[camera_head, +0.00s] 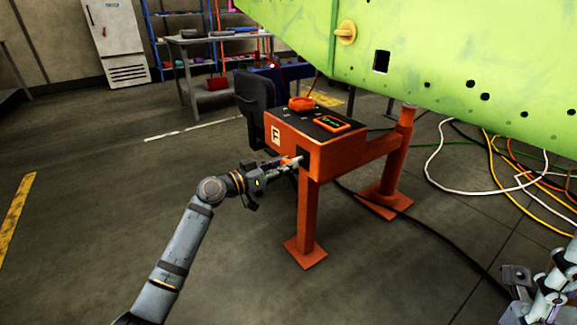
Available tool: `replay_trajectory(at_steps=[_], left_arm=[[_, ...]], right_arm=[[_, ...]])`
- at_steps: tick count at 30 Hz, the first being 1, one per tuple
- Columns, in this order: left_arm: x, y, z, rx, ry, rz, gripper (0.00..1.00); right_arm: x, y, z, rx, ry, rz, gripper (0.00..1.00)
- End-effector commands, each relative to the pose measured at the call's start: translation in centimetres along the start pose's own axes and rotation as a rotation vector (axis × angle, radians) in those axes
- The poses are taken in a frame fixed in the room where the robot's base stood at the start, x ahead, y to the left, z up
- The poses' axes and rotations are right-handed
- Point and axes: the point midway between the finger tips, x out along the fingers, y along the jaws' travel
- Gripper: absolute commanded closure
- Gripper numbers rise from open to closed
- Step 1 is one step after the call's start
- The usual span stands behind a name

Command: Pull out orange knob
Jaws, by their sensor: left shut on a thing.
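My left gripper (284,163) is at the front left face of the orange jig stand (345,160), near its corner. It is shut on a small orange knob (290,160) that shows between and beside its fingers. The fingers hide most of the knob, and I cannot tell how far it stands out from the stand. Part of my right arm shows at the lower right, with what looks like its gripper (516,279); its jaws are not clear.
A green wing panel (430,50) with a yellow-orange round fitting (345,32) hangs over the stand. A dark chair (256,97) stands behind it. Cables (450,185) lie on the floor at right. A workbench (205,50) stands at the back. The floor at left is clear.

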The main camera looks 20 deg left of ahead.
Motion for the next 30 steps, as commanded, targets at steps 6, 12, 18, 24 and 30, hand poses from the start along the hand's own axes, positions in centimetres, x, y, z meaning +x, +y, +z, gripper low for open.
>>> replay_trajectory(at_steps=[6, 12, 18, 24, 30], left_arm=[[-0.5, 0.0, 0.1, 0.001, -0.002, 0.0, 1.0], [-0.5, 0.0, 0.1, 0.001, -0.002, 0.0, 0.57], [-0.5, 0.0, 0.1, 0.001, -0.001, 0.0, 0.46], [-0.7, 0.0, 0.1, 0.001, -0.001, -0.001, 0.46], [-3.8, -0.1, 0.2, 0.006, -0.008, -0.003, 0.46]], right_arm=[[-0.3, 0.0, 0.1, -0.005, -0.002, 0.003, 0.6], [-0.3, 0.0, 0.1, -0.004, -0.002, 0.003, 0.6], [-0.3, 0.0, 0.1, -0.004, -0.001, 0.003, 0.6], [-0.3, 0.0, 0.0, -0.005, 0.001, 0.005, 0.6], [-0.3, 0.0, 0.0, -0.004, 0.0, 0.004, 0.6]])
